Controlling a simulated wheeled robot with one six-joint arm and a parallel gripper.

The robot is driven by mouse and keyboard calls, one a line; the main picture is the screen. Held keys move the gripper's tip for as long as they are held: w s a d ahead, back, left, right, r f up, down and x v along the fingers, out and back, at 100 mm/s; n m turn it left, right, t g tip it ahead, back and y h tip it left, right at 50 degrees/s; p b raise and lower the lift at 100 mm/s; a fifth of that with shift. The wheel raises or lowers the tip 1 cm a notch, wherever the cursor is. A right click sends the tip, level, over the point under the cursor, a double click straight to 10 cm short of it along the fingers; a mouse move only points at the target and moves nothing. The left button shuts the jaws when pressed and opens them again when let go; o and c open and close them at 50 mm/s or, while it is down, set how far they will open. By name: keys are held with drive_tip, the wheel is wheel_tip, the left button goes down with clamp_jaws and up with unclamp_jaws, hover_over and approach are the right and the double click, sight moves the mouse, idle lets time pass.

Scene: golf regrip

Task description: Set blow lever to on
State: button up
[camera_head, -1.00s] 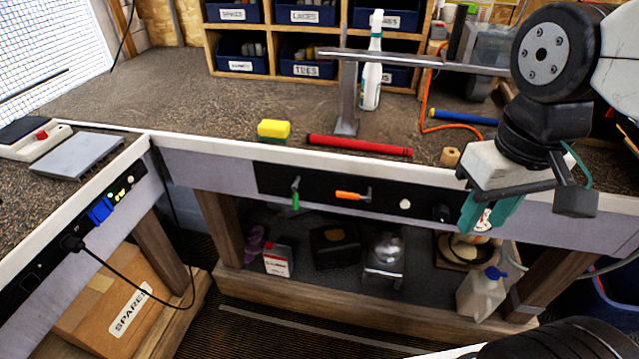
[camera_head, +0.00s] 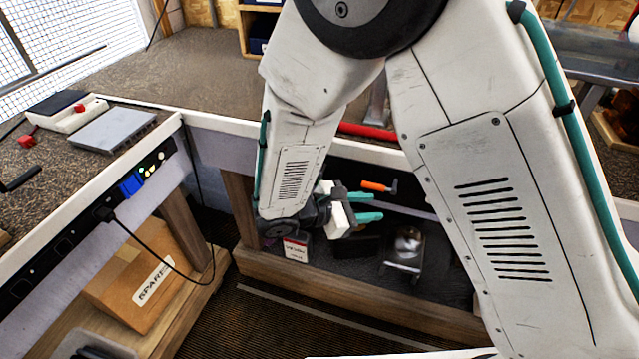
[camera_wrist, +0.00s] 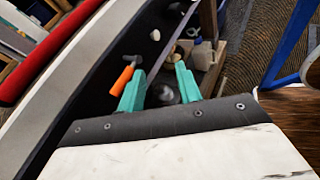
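An orange-handled lever (camera_head: 376,186) sits on the dark panel at the front of the bench, its handle pointing left of its pivot. The lever also shows in the wrist view (camera_wrist: 124,79), left of the fingers. I cannot read a label naming it as the blow lever. The green-handled lever seen earlier is hidden behind my arm in the head view. My gripper (camera_head: 377,206) has teal fingers spread apart with nothing between them, just below the orange lever in the picture. In the wrist view my gripper (camera_wrist: 160,70) is beside that lever; contact is not evident.
A red tube (camera_head: 368,131) lies along the bench edge. Below the panel, a shelf holds a red and white can (camera_head: 296,248) and a metal object (camera_head: 407,246). At left are a laptop-like grey slab (camera_head: 113,130) and a cardboard box (camera_head: 150,290).

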drive_tip(key=w+a+f+n+t+y, duration=0.2)
drive_tip(key=w+a+f+n+t, duration=0.25)
drive_tip(key=a, duration=0.25)
drive_tip(key=w+a+f+n+t+y, duration=0.2)
drive_tip(key=w+a+f+n+t, duration=0.1)
drive_tip(key=a+n+t, duration=0.3)
drive_tip(key=x, duration=0.7)
drive_tip(key=shift+w+a+r, duration=0.3)
drive_tip(key=shift+w+r, duration=0.05)
drive_tip(key=shift+w+d, duration=0.15)
drive_tip(key=shift+w, duration=0.15)
clamp_jaws()
